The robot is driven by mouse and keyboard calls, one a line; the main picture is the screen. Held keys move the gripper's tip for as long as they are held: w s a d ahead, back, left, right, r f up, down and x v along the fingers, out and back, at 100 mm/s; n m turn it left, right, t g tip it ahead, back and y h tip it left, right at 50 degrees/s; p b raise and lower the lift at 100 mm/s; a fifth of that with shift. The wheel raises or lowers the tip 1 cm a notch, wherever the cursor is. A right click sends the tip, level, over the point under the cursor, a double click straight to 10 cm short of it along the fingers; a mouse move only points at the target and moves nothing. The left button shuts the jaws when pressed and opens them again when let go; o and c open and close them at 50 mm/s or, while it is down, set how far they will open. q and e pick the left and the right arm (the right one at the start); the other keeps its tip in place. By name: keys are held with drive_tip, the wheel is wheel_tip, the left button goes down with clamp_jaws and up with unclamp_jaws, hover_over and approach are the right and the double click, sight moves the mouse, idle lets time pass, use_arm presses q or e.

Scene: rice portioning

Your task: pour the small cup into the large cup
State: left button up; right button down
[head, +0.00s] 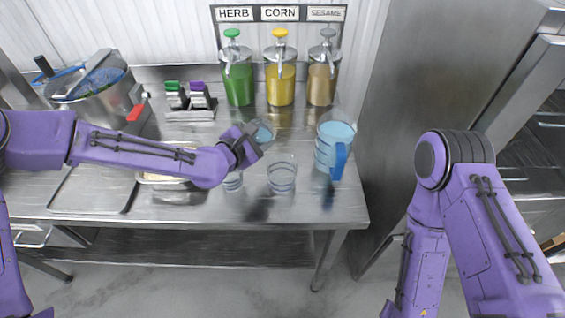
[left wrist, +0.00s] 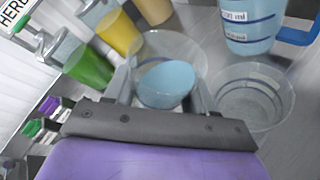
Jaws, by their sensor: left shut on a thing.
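My left gripper (head: 252,143) is shut on a clear small cup (head: 264,132) holding light blue liquid, above the steel table. In the left wrist view the small cup (left wrist: 166,84) sits between the two fingers, its liquid still inside. A larger clear cup (head: 282,178) with blue rings stands upright on the table, in front of the held cup. It looks empty, and it also shows in the left wrist view (left wrist: 252,104), right of the held cup and apart from it. My right gripper is out of view; only its arm shows at the right.
A blue-handled jug (head: 335,146) of blue liquid stands right of the cups. Green (head: 238,84), yellow (head: 280,86) and tan (head: 321,84) dispensers line the back. A pot (head: 105,100) stands at far left.

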use_arm(q)
drive_tip(key=shift+w+d+f, duration=0.1)
drive_tip(key=shift+w+d, duration=0.1)
drive_tip(key=shift+d, duration=0.05)
drive_tip(key=shift+s+d, duration=0.1)
